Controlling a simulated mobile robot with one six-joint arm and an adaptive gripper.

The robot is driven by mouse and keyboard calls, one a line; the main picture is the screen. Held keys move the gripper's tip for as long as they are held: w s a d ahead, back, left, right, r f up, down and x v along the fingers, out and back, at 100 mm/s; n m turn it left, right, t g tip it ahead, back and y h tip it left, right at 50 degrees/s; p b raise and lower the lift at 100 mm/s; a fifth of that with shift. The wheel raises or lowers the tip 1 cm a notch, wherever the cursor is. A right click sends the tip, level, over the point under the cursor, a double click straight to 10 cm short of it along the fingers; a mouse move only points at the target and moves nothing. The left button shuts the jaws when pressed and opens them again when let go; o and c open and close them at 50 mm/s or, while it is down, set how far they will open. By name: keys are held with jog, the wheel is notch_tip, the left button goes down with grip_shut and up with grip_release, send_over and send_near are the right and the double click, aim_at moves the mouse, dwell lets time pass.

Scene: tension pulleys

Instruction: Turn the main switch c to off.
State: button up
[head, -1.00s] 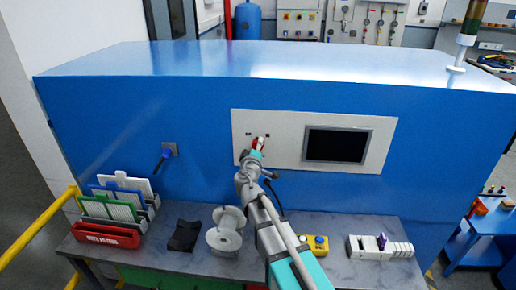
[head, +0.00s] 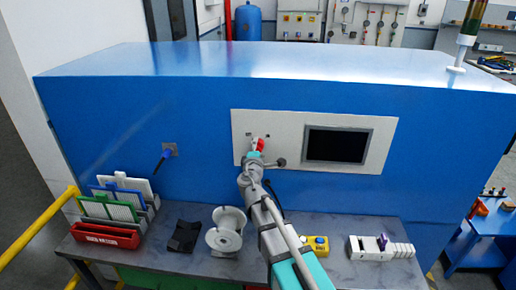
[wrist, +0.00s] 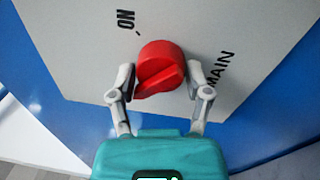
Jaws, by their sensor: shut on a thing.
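The main switch is a red round knob with a raised grip bar (wrist: 160,68). It sits on a light grey panel (wrist: 90,50), with "ON" printed on one side and "MAIN" on another. In the wrist view the bar slants from lower left to upper right. My gripper (wrist: 160,77) has one finger on each side of the knob and is shut on it. In the head view the red switch (head: 259,144) shows just above my gripper (head: 256,152), which partly hides it.
A dark screen (head: 336,145) is right of the switch on the same panel. A blue-handled lever (head: 163,158) is on the cabinet at left. Below, the bench holds a rack of boards (head: 120,200), a white spool (head: 226,230), a yellow button box (head: 315,245) and a white block row (head: 380,248).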

jog(key=shift+s, duration=0.1)
dwell(0.3)
jog(key=o, duration=1.1)
jog(key=shift+a+f, duration=0.1)
